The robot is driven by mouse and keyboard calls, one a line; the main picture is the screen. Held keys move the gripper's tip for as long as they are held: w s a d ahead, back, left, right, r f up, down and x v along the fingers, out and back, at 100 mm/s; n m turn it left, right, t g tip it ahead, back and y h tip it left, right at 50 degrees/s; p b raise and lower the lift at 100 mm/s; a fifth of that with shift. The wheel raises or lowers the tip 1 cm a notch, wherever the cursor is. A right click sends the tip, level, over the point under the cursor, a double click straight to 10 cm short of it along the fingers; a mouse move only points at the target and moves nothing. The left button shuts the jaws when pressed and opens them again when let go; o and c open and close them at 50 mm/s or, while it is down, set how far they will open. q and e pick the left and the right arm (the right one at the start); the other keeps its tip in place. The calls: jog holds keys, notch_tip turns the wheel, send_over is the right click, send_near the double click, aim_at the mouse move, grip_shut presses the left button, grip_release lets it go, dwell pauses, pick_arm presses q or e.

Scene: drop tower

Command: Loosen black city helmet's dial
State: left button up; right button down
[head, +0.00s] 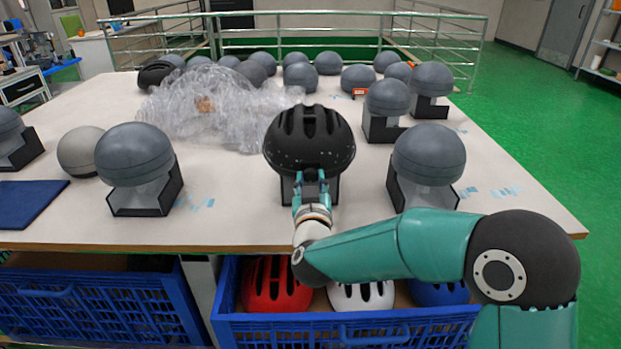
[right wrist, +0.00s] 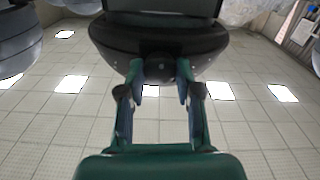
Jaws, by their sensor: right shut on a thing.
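The black city helmet (head: 309,135) sits on a stand (head: 288,190) near the table's front edge, in the middle of the head view. My right gripper (head: 311,180) is at the helmet's near lower rim, its fingers closed around a small dark part there. In the right wrist view the helmet's dark rim (right wrist: 205,42) fills the top. The dial (right wrist: 158,66) appears as a dark block between the fingertips of the gripper (right wrist: 158,78), partly hidden by them. My left gripper is not in view.
Grey headforms on stands flank the helmet at left (head: 135,155) and right (head: 429,155). Crumpled clear wrap (head: 200,110) lies behind left. A blue mat (head: 28,203) is at far left. Below the table edge, a blue crate (head: 350,330) holds red, white and blue helmets.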

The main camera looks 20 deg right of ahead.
jog(key=shift+f, duration=0.2)
dwell(0.3)
jog(key=c, duration=1.1)
grip_release()
jog(key=o, duration=0.3)
jog(key=shift+r, duration=0.1)
jog(key=shift+o, duration=0.2)
jog(key=v, duration=1.2)
